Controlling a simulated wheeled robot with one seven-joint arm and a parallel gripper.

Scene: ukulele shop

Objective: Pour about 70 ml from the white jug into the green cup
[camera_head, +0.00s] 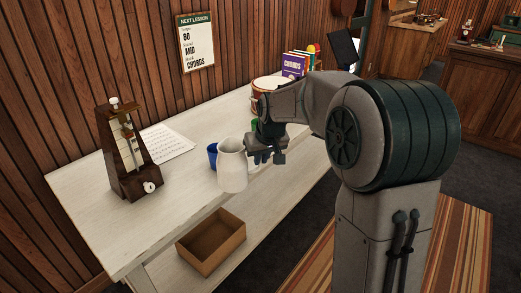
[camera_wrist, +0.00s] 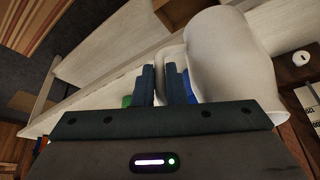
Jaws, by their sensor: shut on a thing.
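The white jug (camera_head: 232,166) is upright near the front of the pale table, in the head view. My gripper (camera_head: 264,157) is at its right side, shut on its handle. In the wrist view my gripper's fingers (camera_wrist: 159,72) close around the handle, and the jug's body (camera_wrist: 236,65) fills the upper right. I cannot tell whether the jug's base touches the table. The green cup (camera_head: 254,126) shows only in part behind my gripper; a small green piece of it also shows left of the fingers in the wrist view (camera_wrist: 127,101).
A blue cup (camera_head: 212,155) stands just left of the jug. A metronome (camera_head: 125,150) and sheet music (camera_head: 166,143) are further left. A drum (camera_head: 268,90) and books (camera_head: 295,64) stand at the back. An open cardboard box (camera_head: 211,246) sits on the lower shelf.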

